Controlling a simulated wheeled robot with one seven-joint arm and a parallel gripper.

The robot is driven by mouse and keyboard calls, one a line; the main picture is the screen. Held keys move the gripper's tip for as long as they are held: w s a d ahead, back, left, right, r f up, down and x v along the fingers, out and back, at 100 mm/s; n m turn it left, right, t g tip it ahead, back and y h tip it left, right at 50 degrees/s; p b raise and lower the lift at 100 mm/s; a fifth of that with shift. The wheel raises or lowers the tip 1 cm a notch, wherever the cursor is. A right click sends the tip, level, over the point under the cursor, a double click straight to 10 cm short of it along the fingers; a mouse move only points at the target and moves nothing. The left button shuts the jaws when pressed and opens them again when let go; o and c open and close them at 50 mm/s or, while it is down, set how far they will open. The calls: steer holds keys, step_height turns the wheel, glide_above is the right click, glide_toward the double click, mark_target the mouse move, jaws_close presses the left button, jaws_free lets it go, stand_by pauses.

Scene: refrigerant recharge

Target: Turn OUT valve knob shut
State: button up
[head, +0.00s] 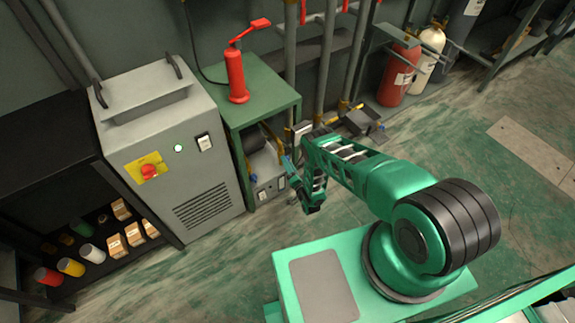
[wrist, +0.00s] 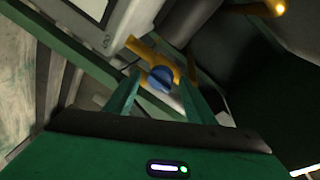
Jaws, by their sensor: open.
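A blue valve knob (wrist: 160,78) on a yellow pipe fitting (wrist: 146,50) shows in the wrist view. My gripper (wrist: 158,84) is open, with its green fingers on either side of the knob. I cannot tell whether either finger touches it. No OUT label is readable. In the head view my gripper (head: 288,166) reaches low beside the green stand, at the grey unit (head: 268,180) on its lower level. The knob between the fingers cannot be made out there.
A grey cabinet (head: 170,150) with a red knob stands left of the green stand (head: 262,100). Vertical pipes (head: 325,60) and gas cylinders (head: 398,72) are behind.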

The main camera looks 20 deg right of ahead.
steer(key=s+d, duration=0.1)
steer(key=s, duration=0.9)
steer(key=shift+r, duration=0.3)
steer(key=shift+d, duration=0.1)
